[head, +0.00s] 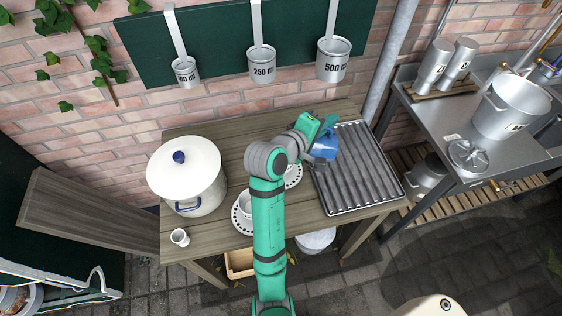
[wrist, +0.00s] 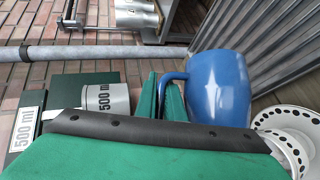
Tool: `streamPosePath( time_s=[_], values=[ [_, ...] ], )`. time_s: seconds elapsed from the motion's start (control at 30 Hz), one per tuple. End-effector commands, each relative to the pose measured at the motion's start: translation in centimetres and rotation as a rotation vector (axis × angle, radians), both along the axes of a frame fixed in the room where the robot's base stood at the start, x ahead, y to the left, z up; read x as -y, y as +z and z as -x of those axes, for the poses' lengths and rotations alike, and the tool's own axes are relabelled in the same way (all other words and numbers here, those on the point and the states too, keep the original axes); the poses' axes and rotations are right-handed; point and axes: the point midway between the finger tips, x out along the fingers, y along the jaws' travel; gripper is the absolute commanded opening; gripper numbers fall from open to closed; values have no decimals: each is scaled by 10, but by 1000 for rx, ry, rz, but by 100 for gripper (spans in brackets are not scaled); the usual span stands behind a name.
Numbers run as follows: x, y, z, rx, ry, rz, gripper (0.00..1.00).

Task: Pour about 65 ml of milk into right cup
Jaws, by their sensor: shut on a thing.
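My gripper (head: 318,131) is shut on the handle of a blue jug (head: 325,147) and holds it above the table beside the ribbed tray. In the wrist view, the green fingers (wrist: 162,95) meet at the handle of the jug (wrist: 220,88); its mouth and any milk inside do not show. A white cup (head: 244,204) on a perforated saucer (head: 239,222) stands left of my arm, partly covered by it.
A lidded white pot (head: 186,172) and a small white pitcher (head: 180,237) stand at the table's left. The ribbed tray (head: 358,170) lies empty at right. Marked measuring cups, including the 500 ml one (head: 332,62), hang behind. A steel counter (head: 440,110) stands farther right.

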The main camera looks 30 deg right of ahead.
Motion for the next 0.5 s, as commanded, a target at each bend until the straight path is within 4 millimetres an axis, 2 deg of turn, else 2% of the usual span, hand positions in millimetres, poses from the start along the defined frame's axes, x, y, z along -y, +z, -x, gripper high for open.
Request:
streamPosePath(
  time_s=[0.03,0.1,0.5],
  values=[
    [12,-4,7,26,-7,-44,0],
    [19,-14,11,65,-5,-120,0],
    [31,-38,16,152,-7,-286,0]
  ],
)
